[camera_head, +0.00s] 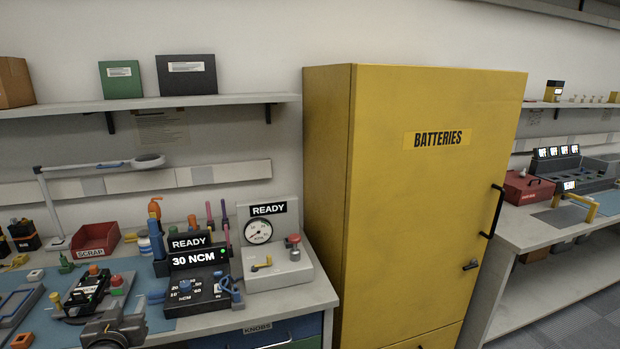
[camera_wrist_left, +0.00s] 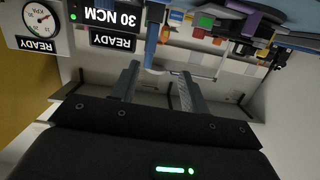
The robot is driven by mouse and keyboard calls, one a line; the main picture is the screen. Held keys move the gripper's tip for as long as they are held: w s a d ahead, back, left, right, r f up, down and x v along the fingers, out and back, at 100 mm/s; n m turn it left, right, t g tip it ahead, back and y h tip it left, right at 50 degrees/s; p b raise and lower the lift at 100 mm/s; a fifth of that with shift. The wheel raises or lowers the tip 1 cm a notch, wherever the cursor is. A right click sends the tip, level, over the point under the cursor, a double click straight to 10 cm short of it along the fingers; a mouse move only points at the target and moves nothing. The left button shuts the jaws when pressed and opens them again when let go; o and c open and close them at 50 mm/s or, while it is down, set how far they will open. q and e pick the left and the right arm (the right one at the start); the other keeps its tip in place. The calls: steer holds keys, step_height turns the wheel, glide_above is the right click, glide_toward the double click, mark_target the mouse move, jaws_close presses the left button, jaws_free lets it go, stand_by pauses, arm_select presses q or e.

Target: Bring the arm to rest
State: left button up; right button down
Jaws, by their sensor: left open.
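My left gripper (camera_head: 115,330) is low at the left of the head view, over the front part of the workbench. In the left wrist view its two fingers (camera_wrist_left: 158,82) stand apart with nothing held between them. That view is upside down and shows the bench's READY and 30 NCM signs beyond the fingers. My right gripper is not in view.
A tall yellow BATTERIES cabinet (camera_head: 430,200) stands right of the bench. A torque unit (camera_head: 195,285), a gauge box (camera_head: 280,270), a red SCRAP bin (camera_head: 95,240) and a black device (camera_head: 88,288) crowd the bench. A desk lamp (camera_head: 100,165) reaches over it.

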arm_select(q)
steer(key=s+d+f+m+g+h, duration=0.3)
steer(key=s+d+f+g+h, duration=0.15)
steer(key=s+d+f, duration=0.8)
steer(key=s+d+f+m+g+h, duration=0.1)
steer(key=s+d+f+g, duration=0.15)
steer(key=s, duration=0.45)
steer(key=s+d+f+m+g, duration=0.1)
steer(key=s+d+f+g, duration=0.15)
steer(key=s, duration=0.35)
steer(key=s+d+f+m+g+h, duration=0.1)
steer(key=s+d+f+g, duration=0.1)
steer(key=s+f, duration=0.35)
step_height(320, 180, down, 23)
steer(key=s+g, duration=0.2)
steer(key=s+a+f, duration=0.1)
steer(key=s+f, duration=0.7)
steer(key=s+a+f, duration=0.2)
steer(key=s+f, duration=0.6)
steer(key=shift+s+a+f+g+y, duration=0.25)
steer(key=shift+s+f+g+y, duration=0.1)
steer(key=shift+f, duration=0.05)
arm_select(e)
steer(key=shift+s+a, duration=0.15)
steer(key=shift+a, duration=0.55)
